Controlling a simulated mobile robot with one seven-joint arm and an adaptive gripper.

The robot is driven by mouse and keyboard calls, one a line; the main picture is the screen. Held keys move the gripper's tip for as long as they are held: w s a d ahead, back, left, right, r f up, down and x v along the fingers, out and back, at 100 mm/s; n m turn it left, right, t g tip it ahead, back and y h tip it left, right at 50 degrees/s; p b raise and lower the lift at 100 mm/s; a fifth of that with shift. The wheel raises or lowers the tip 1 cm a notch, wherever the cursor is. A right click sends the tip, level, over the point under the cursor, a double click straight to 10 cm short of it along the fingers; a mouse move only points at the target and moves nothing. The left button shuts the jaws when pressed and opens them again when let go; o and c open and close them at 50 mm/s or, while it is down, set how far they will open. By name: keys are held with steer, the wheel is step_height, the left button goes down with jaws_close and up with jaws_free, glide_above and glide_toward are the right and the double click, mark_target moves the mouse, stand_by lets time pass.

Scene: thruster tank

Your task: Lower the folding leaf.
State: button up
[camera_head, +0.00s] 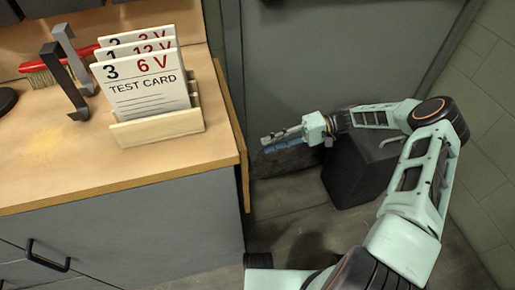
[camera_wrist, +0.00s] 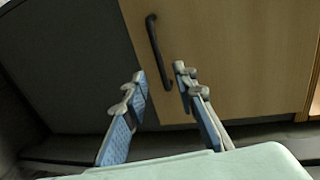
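A thin wooden panel, which looks like the folding leaf (camera_head: 231,125), hangs steeply down along the right side of the wooden bench. In the wrist view a broad wooden panel (camera_wrist: 235,50), apparently this leaf, fills the upper right. It bears a black bar handle (camera_wrist: 157,50) near its left edge. My gripper (camera_head: 266,140) is to the right of the panel, pointing left toward it. In the wrist view my gripper (camera_wrist: 160,74) is open and empty, with the handle beyond and between its fingertips. No contact shows. The handle is hidden in the head view.
A black box (camera_head: 360,170) stands on the floor under my arm. A grey cabinet (camera_head: 320,50) is behind. Floor right of the bench is partly free.

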steer(key=v, duration=0.5)
steer(key=shift+w+d, duration=0.15)
steer(key=shift+d, duration=0.15)
